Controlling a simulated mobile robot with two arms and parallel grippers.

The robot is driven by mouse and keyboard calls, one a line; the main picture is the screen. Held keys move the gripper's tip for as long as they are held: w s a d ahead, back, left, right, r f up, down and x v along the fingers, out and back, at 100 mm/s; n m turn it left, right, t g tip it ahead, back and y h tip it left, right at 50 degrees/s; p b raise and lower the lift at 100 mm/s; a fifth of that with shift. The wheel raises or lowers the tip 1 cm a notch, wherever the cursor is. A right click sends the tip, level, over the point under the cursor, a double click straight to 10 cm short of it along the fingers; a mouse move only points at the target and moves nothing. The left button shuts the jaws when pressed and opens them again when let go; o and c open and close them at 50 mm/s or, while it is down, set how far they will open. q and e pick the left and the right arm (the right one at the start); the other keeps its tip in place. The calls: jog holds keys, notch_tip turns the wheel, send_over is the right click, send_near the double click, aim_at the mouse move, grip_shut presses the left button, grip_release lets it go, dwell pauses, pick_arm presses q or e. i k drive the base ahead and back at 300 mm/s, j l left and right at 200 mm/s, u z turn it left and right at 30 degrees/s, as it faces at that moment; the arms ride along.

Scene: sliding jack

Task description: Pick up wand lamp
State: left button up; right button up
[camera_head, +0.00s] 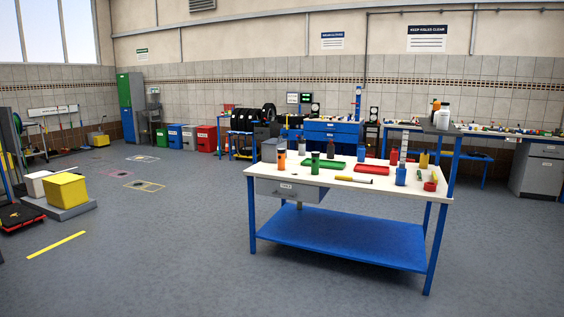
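A white-topped workbench (300,177) with blue legs stands ahead of me, right of centre. A slim yellow stick with a dark end (352,179) lies flat near the front edge of its top. It looks like the wand lamp, but it is too small to be sure. Nothing is touching it. Neither of my grippers is in view.
The bench top also holds a green tray (327,164), a red tray (368,169), a blue container (400,177) and several bottles. A blue shelf (340,240) sits below. A yellow box (65,190) stands at left. The floor between is clear.

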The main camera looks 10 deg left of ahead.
aim_at(340, 177)
jog(key=i+l, duration=0.15)
jog(key=i, duration=0.35)
jog(key=i+l+u, duration=0.1)
jog(key=i, duration=0.4)
jog(key=i+l, duration=0.3)
jog(key=i, duration=0.25)
jog(key=i+l, duration=0.2)
jog(key=i, duration=0.3)
jog(key=i+l+u, duration=0.1)
jog(key=i, duration=0.4)
jog(key=i+l, duration=0.3)
jog(key=i, duration=0.2)
